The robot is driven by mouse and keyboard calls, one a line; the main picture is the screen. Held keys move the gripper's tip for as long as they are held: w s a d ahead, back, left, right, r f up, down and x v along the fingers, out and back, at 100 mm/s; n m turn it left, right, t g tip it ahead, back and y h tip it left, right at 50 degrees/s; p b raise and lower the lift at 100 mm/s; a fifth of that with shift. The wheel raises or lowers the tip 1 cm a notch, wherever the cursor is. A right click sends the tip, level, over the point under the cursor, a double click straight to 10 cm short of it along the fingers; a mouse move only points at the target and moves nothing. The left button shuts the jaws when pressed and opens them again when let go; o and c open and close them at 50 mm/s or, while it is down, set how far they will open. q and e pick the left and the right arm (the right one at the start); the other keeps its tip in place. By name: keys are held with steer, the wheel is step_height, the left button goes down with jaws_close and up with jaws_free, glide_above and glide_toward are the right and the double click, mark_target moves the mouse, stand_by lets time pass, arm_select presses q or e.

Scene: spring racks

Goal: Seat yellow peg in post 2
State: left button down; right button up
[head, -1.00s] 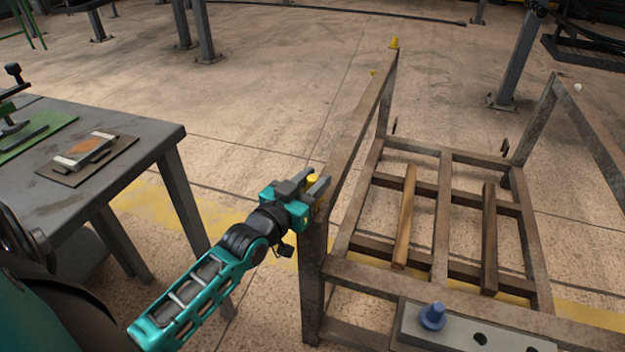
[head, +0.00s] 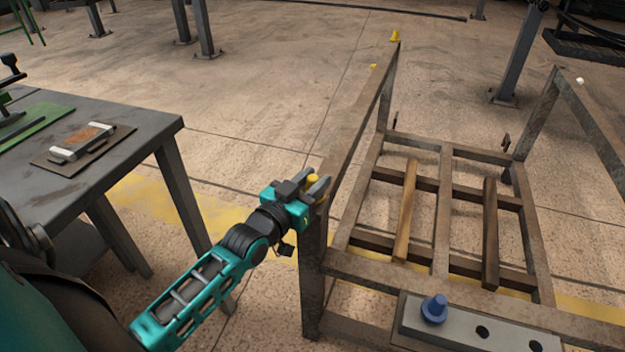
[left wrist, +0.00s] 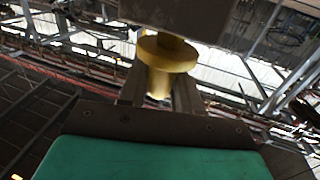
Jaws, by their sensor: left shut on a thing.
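My left gripper (head: 317,187) is shut on a yellow peg (head: 313,179) at the near left corner post (head: 312,262) of the brown metal rack. The peg also shows in the left wrist view (left wrist: 166,60), with a wide flange and a narrower part between the fingers. Whether the peg is inside the post's top or only touching it cannot be told. Another yellow peg (head: 395,37) stands on top of the rack's far left post. No number shows on any post. My right gripper is not in view.
A grey block (head: 460,331) with a blue peg (head: 434,309) and dark holes lies at the rack's near edge. A grey table (head: 150,128) with a plate and fixture stands left. A small yellow thing (head: 374,67) shows beside the rack's left rail. Floor between table and rack is open.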

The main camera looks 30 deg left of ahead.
arm_select(q)
steer(key=shift+f+b, duration=0.4)
steer(key=shift+f, duration=0.2)
steer(key=c, duration=0.9)
jaws_free()
steer(key=shift+c, duration=0.2)
steer(key=shift+o, duration=1.2)
steer(key=shift+f, duration=0.2)
steer(key=s+p, duration=0.2)
steer(key=s, duration=1.1)
steer(key=shift+a+r, duration=0.15)
steer(key=shift+a, duration=0.05)
